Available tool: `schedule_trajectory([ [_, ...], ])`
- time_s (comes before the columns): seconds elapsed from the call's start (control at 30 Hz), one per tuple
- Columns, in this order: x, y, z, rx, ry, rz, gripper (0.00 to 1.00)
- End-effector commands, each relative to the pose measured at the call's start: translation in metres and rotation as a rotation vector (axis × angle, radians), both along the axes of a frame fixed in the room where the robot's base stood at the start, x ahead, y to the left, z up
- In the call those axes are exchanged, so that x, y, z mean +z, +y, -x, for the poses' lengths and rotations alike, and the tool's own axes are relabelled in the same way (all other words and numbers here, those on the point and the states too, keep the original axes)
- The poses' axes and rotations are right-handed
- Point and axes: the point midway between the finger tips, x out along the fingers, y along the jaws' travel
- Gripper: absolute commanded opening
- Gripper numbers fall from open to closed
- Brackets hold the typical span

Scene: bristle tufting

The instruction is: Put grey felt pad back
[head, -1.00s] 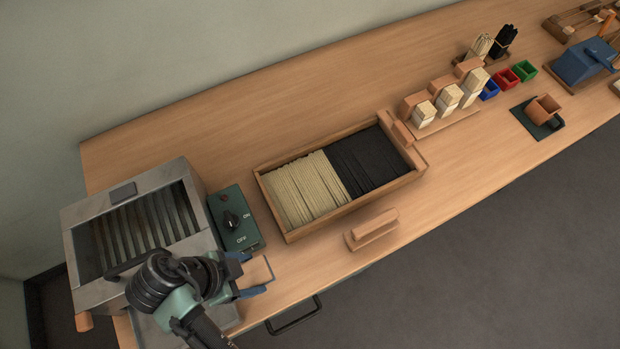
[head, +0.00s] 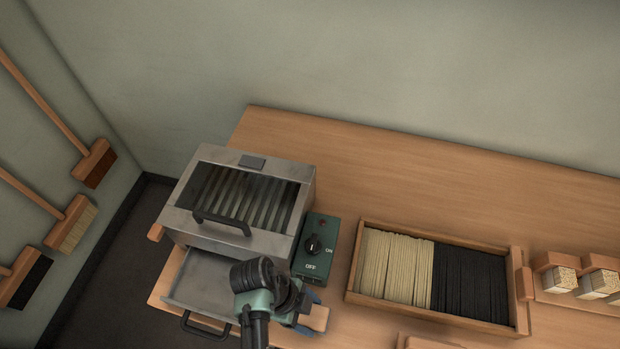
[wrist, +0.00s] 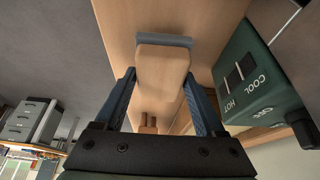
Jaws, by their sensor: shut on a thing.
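The grey felt pad (wrist: 165,41) shows in the wrist view as a wooden block with a grey strip along its far end. My gripper (wrist: 160,76) is shut on its wooden body, with a blue finger on each side. In the head view the pad's wooden body (head: 319,318) sticks out to the right of my gripper (head: 307,313), near the bench's front edge, just in front of the green control box (head: 316,246). The grey face is not clear there. Whether the pad touches the bench, I cannot tell.
A metal heater box (head: 180,224) stands left of the control box, with a tray (head: 203,277) pulled out below. A wooden bristle crate (head: 352,283) is to the right. Bench (head: 420,175) behind the crate is clear. Brooms (head: 95,165) hang on the left wall.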

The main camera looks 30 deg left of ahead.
Motion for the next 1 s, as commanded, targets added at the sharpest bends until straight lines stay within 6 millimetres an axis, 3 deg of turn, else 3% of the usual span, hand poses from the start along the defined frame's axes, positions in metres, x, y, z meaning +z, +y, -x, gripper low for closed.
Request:
schedule_trajectory([
  [0.1, -0.01, 0.0, 0.0, -0.001, 0.0, 0.0, 0.27],
  [0.5, -0.016, 0.0, 0.0, -0.001, -0.002, 0.0, 0.27],
  [0.53, -0.015, 0.0, 0.0, -0.001, -0.001, -0.001, 0.77],
  [0.63, -0.015, 0.0, 0.0, -0.001, -0.001, -0.001, 0.95],
  [0.67, -0.015, 0.0, 0.0, -0.001, -0.001, -0.001, 1.0],
  [1.0, -0.008, 0.001, 0.0, 0.0, -0.002, -0.002, 1.0],
])
